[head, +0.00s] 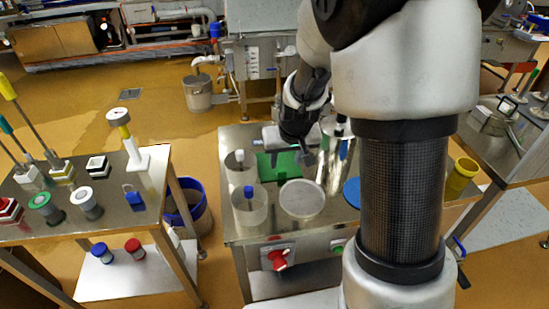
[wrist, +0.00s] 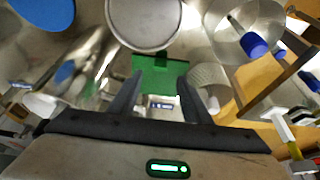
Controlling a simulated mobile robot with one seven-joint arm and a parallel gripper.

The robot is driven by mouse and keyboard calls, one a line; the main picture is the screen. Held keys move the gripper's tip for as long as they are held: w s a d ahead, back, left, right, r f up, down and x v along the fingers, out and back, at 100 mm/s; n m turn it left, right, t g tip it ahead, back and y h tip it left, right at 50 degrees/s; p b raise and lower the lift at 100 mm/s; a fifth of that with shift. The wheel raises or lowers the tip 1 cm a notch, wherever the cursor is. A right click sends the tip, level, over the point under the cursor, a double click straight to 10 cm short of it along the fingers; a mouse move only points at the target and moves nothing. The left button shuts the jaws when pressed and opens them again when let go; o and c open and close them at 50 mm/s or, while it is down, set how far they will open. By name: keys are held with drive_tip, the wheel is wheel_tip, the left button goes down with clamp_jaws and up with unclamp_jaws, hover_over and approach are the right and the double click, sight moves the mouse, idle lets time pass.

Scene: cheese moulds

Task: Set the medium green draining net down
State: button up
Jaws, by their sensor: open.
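The green draining net (head: 283,165) is a flat green piece at the back of the steel table, and it appears to lie on the top. In the wrist view the green net (wrist: 146,64) shows just beyond and between my fingers. My gripper (head: 290,154) is over the net's area. Its two fingers (wrist: 162,80) stand apart, with no grip on the net to be seen. A small pale object (wrist: 160,103) shows between the fingers in the wrist view. Part of the net is hidden behind my gripper in the head view.
A round pale disc (head: 302,199) lies in front of the net. Clear pots (head: 250,213) stand to its left, one holding a blue-capped item. A blue disc (head: 352,188) and a shiny steel cylinder (head: 325,175) are to the right. A red switch (head: 279,258) is on the table's front.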

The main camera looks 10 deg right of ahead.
sight(282, 171)
drive_tip(key=b+x, duration=0.1)
drive_tip(key=x, duration=0.7)
drive_tip(key=shift+w+f, duration=0.1)
drive_tip(key=shift+w, duration=0.15)
clamp_jaws()
